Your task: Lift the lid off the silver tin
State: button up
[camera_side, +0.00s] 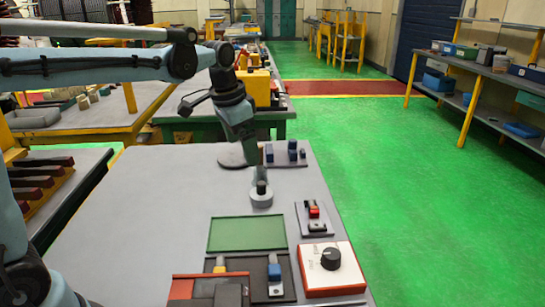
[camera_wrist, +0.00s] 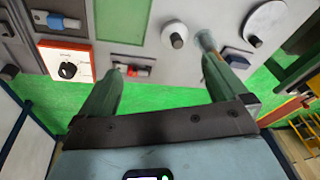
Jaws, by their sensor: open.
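A small round silver-grey tin (camera_side: 261,201) with a dark knob on top stands on the grey bench in the side view. It appears to be the silver tin, with its lid on. In the wrist view the tin (camera_wrist: 169,28) shows at the top, beyond the space between my fingers. My gripper (camera_wrist: 160,60) is open with nothing between its fingers. In the side view my gripper (camera_side: 250,150) points down just behind the tin. I cannot tell how far above the bench its fingertips are.
A white and orange box with a black dial (camera_side: 331,258), a red part on a small plate (camera_side: 313,211) and a green mat (camera_side: 247,234) lie in front of the tin. A plate with blue parts (camera_side: 286,153) is behind. The left bench surface (camera_side: 150,215) is clear.

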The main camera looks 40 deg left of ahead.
aim_at(261, 183)
jog(key=w+f+g, duration=0.1)
jog(key=w+f, duration=0.1)
jog(key=f, duration=0.2)
jog(key=w+a+f+m+g, duration=0.1)
jog(key=w+f, duration=0.2)
jog(key=f, duration=0.1)
jog(key=w+a+f+m, duration=0.1)
jog(key=w+f, duration=0.2)
jog(key=shift+a+f+g, duration=0.25)
jog(key=shift+f+g, duration=0.15)
jog(key=shift+w+d+f, duration=0.1)
jog(key=shift+w+f, duration=0.05)
jog(key=shift+f, duration=1.2)
jog(key=shift+w+f, duration=0.15)
jog(key=shift+f, duration=1.15)
jog(key=shift+c, duration=0.2)
jog(key=c, duration=1.1)
jog(key=shift+r, duration=0.1)
